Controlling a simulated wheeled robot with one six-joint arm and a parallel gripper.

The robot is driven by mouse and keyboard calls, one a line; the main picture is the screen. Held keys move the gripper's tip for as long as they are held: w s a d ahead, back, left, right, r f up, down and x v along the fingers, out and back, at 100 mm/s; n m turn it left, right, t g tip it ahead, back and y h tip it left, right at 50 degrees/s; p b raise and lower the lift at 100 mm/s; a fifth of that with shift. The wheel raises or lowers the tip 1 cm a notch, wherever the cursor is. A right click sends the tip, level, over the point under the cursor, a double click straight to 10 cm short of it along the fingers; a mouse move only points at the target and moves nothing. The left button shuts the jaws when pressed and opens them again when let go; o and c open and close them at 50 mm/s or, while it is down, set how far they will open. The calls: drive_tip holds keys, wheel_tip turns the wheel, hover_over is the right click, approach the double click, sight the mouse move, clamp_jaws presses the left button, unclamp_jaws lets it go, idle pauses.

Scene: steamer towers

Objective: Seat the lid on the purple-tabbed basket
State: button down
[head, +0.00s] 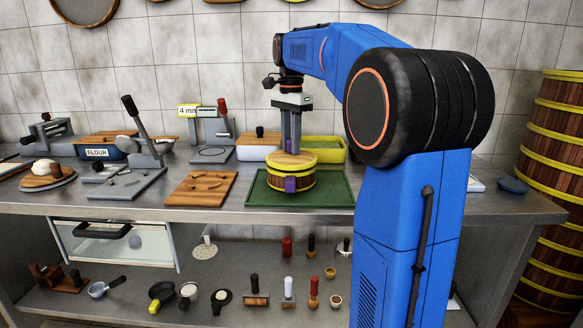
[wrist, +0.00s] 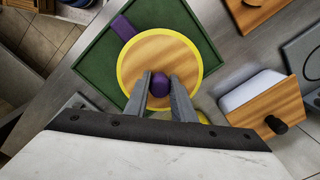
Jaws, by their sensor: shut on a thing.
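The lid (head: 292,158) is a round wooden disc with a yellow rim. It is on top of the basket (head: 274,179), a round wooden-slatted tub with yellow bands and a purple tab (head: 290,184) on its front. My gripper (head: 291,151) points straight down over the lid. In the wrist view my gripper (wrist: 160,82) is shut on the lid's purple knob (wrist: 160,85). There the lid (wrist: 180,58) covers the basket's opening, and a purple tab (wrist: 124,27) sticks out past its rim. I cannot tell whether the lid is fully seated.
The basket stands on a green tray (head: 335,193) on the steel counter. A yellow bin (head: 328,150) and a white box with a wooden lid (head: 258,146) stand behind it. A wooden board (head: 200,188) lies to the left. The counter front between the board and the tray is clear.

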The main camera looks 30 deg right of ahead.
drive_tip(key=shift+f, duration=0.35)
drive_tip(key=c, duration=1.4)
unclamp_jaws()
wheel_tip(320, 180, up, 17)
drive_tip(key=shift+r, duration=0.15)
